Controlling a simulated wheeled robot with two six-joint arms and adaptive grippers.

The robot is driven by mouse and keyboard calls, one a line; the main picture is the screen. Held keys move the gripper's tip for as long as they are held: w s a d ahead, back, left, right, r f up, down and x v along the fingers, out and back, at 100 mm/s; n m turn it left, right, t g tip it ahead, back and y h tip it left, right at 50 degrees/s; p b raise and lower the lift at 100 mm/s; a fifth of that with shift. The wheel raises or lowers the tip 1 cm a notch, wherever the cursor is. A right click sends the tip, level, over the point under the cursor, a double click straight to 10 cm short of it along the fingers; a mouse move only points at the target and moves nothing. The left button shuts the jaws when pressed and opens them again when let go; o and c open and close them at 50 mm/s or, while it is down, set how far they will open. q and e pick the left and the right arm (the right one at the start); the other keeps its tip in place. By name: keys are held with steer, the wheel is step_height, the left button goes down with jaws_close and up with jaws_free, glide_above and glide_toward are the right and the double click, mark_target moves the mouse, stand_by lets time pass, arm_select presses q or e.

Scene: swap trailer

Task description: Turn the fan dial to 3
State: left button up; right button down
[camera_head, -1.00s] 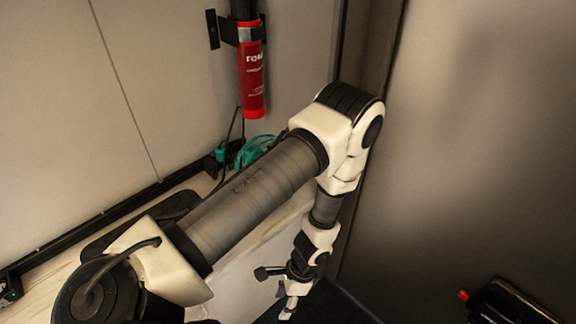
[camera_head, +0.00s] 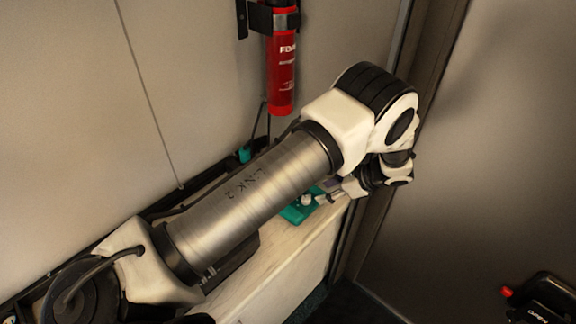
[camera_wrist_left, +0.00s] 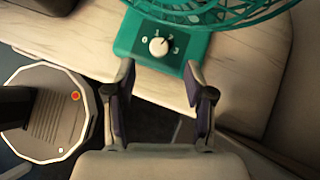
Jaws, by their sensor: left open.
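The fan's teal base (camera_wrist_left: 190,45) stands on a pale wooden counter, with its teal wire guard (camera_wrist_left: 205,12) above it in the left wrist view. A white round dial (camera_wrist_left: 158,46) sits on the base, with small white marks around it; its exact setting is too small to tell. My left gripper (camera_wrist_left: 160,92) is open and empty, its two dark fingers pointing at the base just short of the dial. In the head view the teal base (camera_head: 297,213) is partly hidden behind my left arm, and the gripper (camera_head: 328,193) is beside it. My right gripper is not in view.
The counter (camera_head: 262,275) runs along the wall, its front edge near my gripper. A red fire extinguisher (camera_head: 281,75) hangs on the wall behind. A black object (camera_head: 540,300) with a red part is at the lower right.

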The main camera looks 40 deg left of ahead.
arm_select(q)
steer(key=p+x, duration=0.1)
steer(key=x, duration=0.6)
steer(key=shift+d+f+p, duration=0.15)
steer(key=shift+f+p, duration=0.05)
steer(key=shift+p, duration=0.15)
steer(key=shift+d, duration=0.3)
steer(key=shift+a, duration=0.1)
jaws_close()
